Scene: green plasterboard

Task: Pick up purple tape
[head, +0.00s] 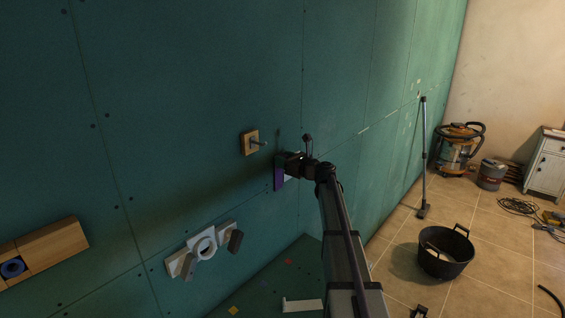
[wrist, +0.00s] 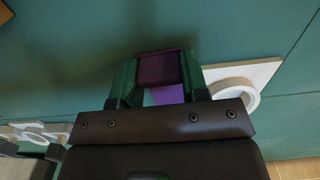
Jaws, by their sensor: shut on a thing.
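The purple tape (wrist: 158,69) is a dark purple piece between the two green fingers of my gripper (wrist: 159,76) in the wrist view. My gripper is shut on it. A lighter purple patch (wrist: 165,95) shows behind the tape, between the fingers; I cannot tell whether it is a mounting plate. In the head view, my gripper (head: 283,160) is close to the green wall, just above a purple surface (head: 279,181). The tape itself is mostly hidden there, and I cannot tell whether it touches the wall.
A white plate with a white ring (wrist: 248,74) is right of my gripper. A wooden block with a peg (head: 249,143) is on the wall to the upper left. White holders (head: 204,243) and a wooden box with a blue roll (head: 12,267) are lower left. A black tub (head: 446,262) stands on the floor.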

